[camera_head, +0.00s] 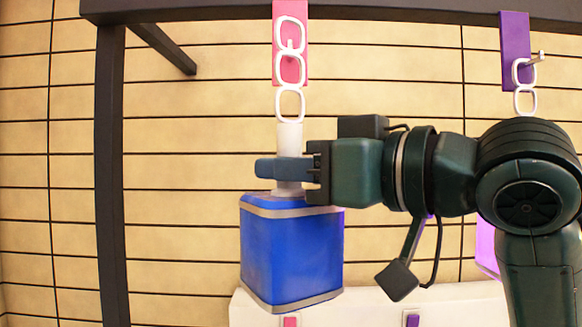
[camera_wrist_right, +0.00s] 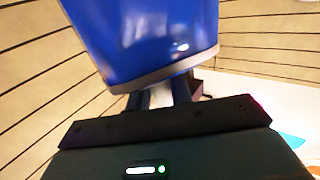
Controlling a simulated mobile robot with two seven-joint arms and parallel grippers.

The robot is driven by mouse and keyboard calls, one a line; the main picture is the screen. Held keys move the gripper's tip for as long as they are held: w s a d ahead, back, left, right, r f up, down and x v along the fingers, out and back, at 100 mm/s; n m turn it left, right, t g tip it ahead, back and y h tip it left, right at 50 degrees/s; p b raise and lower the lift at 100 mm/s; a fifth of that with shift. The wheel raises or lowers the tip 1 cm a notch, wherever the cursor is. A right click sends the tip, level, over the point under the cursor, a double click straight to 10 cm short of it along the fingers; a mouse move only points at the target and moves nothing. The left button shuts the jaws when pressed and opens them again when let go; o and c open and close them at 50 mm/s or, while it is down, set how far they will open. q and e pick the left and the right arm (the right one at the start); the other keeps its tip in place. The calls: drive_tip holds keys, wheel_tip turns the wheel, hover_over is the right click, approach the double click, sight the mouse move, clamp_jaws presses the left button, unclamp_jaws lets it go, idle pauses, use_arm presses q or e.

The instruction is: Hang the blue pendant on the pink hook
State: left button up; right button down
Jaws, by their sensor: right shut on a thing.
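The blue pendant (camera_head: 290,255) is a blue box with grey bands, a pale stem and a chain of white links above. It hangs upright and also fills the top of the right wrist view (camera_wrist_right: 150,35). My right gripper (camera_head: 285,169) is shut on the stem, just above the box; its fingers (camera_wrist_right: 163,96) show below the box in the wrist view. The pink hook (camera_head: 290,45) is on a pink strip under the dark beam. The top links overlap the hook in the head view; I cannot tell whether a link rests on it. My left gripper is not in view.
A purple strip with a hook (camera_head: 537,57) is at the right, with white links on it; a purple pendant (camera_head: 487,250) is mostly hidden behind my right arm. A dark frame post (camera_head: 111,180) stands at left. A white surface (camera_head: 370,308) lies below.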

drive_tip(key=shift+w, duration=0.1)
idle(0.3)
drive_tip(key=shift+w, duration=1.9)
drive_tip(key=shift+f, duration=0.1)
drive_tip(key=shift+w+f, duration=0.1)
drive_tip(key=shift+f, duration=0.45)
idle(0.4)
idle(0.3)
